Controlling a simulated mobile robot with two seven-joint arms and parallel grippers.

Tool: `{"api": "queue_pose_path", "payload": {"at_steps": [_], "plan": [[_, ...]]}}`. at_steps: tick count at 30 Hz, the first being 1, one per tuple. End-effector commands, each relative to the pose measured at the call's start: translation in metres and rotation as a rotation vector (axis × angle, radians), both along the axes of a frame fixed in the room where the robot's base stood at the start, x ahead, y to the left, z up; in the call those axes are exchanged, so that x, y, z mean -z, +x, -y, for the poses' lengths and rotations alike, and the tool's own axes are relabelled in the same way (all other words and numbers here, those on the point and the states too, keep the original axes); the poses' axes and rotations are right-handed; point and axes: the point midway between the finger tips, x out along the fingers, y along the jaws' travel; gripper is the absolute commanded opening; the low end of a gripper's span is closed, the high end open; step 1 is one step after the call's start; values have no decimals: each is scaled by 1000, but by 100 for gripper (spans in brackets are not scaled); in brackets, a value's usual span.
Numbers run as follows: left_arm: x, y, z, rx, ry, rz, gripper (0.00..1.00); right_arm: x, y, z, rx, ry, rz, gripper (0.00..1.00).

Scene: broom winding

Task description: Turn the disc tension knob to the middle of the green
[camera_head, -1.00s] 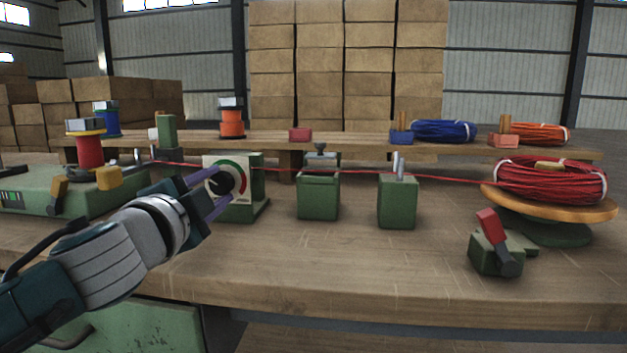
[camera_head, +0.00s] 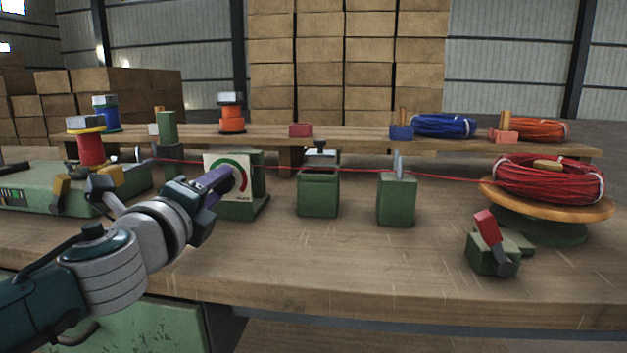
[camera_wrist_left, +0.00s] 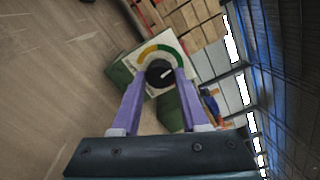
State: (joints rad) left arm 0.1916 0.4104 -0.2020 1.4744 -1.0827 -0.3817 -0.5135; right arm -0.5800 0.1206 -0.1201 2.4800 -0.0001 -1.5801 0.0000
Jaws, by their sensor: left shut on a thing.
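The disc tension unit is a green block with a white dial plate (camera_head: 214,160) carrying a coloured arc, left of centre on the bench. Its round black knob (camera_wrist_left: 159,73) shows in the left wrist view, with a white pointer line slanting up and right. The arc (camera_wrist_left: 158,49) there runs from yellow on the left to green on the right. My left gripper (camera_wrist_left: 160,76) is shut on the knob, one purple finger on each side. In the head view the left gripper (camera_head: 231,178) hides most of the knob. My right gripper is not in view.
A red wire (camera_head: 350,170) runs behind the dial across two green blocks (camera_head: 318,195) (camera_head: 396,202) to a red coil (camera_head: 548,180) on a wooden turntable. A green winder base (camera_head: 35,195) stands left. The front middle bench (camera_head: 350,260) is clear.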

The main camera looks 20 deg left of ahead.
Motion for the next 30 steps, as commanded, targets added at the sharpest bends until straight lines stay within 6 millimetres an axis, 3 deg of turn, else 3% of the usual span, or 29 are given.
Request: {"api": "queue_pose_path", "payload": {"at_steps": [9, 25, 26, 30], "plan": [[-1, 0, 0, 0, 110, -25, 0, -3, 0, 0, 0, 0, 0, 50], [0, 0, 0, 0, 130, -30, 0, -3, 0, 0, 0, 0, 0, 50], [0, 0, 0, 0, 130, -30, 47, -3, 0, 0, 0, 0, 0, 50], [0, 0, 0, 0, 129, -30, 63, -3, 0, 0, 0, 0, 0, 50]]}}
